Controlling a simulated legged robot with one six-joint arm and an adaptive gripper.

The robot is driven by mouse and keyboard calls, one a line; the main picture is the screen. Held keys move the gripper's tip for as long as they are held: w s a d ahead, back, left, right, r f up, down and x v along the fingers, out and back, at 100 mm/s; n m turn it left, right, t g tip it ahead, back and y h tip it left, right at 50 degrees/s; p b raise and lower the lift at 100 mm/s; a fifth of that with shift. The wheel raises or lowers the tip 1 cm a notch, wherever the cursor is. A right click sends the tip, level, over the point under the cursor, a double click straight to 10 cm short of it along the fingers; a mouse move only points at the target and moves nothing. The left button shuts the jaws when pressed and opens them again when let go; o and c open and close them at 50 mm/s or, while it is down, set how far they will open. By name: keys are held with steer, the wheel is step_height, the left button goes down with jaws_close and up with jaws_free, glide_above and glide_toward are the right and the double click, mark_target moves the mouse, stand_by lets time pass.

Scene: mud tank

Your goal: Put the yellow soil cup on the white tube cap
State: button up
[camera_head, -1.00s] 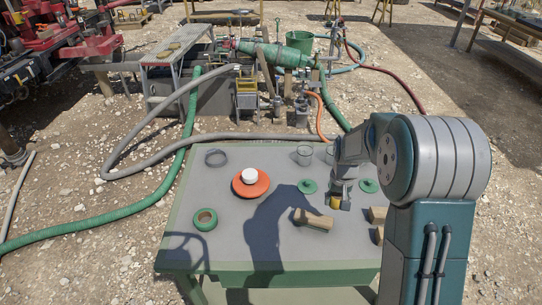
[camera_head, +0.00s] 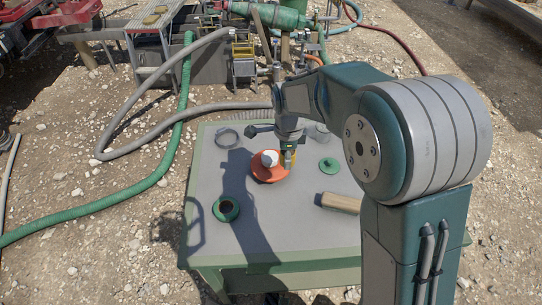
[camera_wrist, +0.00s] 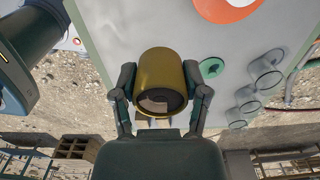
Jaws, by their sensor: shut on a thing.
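The yellow soil cup (camera_wrist: 160,75) is between the two fingers of my gripper (camera_wrist: 160,97) in the wrist view, with its open rim facing the camera. My gripper is shut on it. In the head view my gripper (camera_head: 288,150) hangs over the right part of the orange disc (camera_head: 268,174), and only a little of the yellow cup shows below it. The white tube cap (camera_head: 270,158) sits on the orange disc, just left of the cup in the picture. The orange disc is cut off at the top of the wrist view (camera_wrist: 206,8).
A green ring (camera_head: 226,208) stands left of the disc and a dark ring (camera_head: 226,138) behind it. A green lid (camera_head: 329,165) and a wooden block (camera_head: 341,203) lie to the right. Clear glasses (camera_wrist: 265,75) show in the wrist view. The table's front middle is clear.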

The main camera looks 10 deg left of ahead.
steer(key=s+a+r+m, duration=0.1)
steer(key=s+a+m, duration=0.2)
steer(key=a, duration=0.2)
steer(key=m, duration=0.1)
glide_above(270, 156)
steer(key=s, duration=0.1)
steer(key=f, duration=0.8)
steer(key=shift+d, duration=0.2)
steer(key=shift+w+a+f, duration=0.1)
steer(key=shift+w+f, duration=0.45)
steer(key=shift+f, duration=0.2)
steer(key=f, duration=0.3)
steer(key=shift+a, duration=0.35)
steer(key=shift+d, duration=0.15)
steer(key=shift+d, duration=0.1)
